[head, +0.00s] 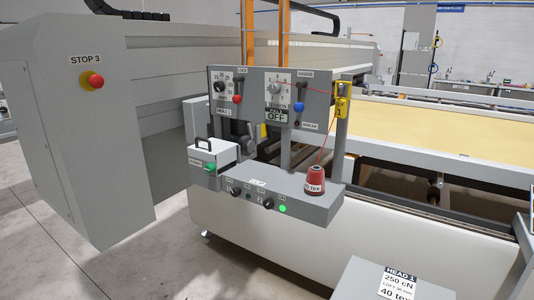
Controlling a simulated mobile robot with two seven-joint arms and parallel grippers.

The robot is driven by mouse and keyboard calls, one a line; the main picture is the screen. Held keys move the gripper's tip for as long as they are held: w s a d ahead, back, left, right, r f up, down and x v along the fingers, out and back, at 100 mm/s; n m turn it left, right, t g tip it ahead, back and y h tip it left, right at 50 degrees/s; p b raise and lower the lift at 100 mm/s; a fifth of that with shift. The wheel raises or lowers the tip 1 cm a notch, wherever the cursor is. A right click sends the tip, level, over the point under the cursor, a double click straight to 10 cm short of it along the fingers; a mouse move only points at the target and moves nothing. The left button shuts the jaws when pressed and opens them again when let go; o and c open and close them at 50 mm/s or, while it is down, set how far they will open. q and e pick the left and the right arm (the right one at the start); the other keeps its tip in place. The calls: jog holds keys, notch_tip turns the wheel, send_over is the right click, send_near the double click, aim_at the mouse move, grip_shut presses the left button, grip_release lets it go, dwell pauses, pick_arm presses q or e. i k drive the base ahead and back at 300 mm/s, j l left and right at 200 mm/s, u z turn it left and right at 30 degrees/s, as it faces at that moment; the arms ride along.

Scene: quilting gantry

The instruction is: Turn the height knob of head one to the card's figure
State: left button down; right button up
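The head one panel (258,110) is grey and faces me near the middle of the view. At its upper left, above a "HEAD 1" label, is a white numbered dial with a black knob (219,87); its setting is too small to read surely. I take this for the height knob, but no height label is readable. A second dial (277,88) with a grey knob sits to its right. The card (399,281) at the bottom right reads "HEAD 1", "250 cN", a loft line in small print that looks like 30 mm, and "40 tex". Neither gripper is in view.
A red thread cone (315,181) stands on the lower ledge. A red stop button (90,80) is on the left cabinet. Floor at left is clear.

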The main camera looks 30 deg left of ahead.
aim_at(219, 86)
jog(key=j+u, duration=0.1)
jog(key=j, duration=0.35)
jog(key=i+j+u, duration=0.1)
jog(key=j, duration=0.4)
jog(key=j+u, duration=0.1)
jog(key=j, duration=0.35)
jog(key=i+j, duration=0.15)
jog(key=j, duration=0.3)
jog(key=i+j+u, duration=0.15)
jog(key=j, duration=0.35)
jog(key=j+u, duration=0.1)
jog(key=j, duration=0.35)
jog(key=i+j+u, duration=0.1)
jog(key=j, duration=0.35)
jog(key=i, duration=0.05)
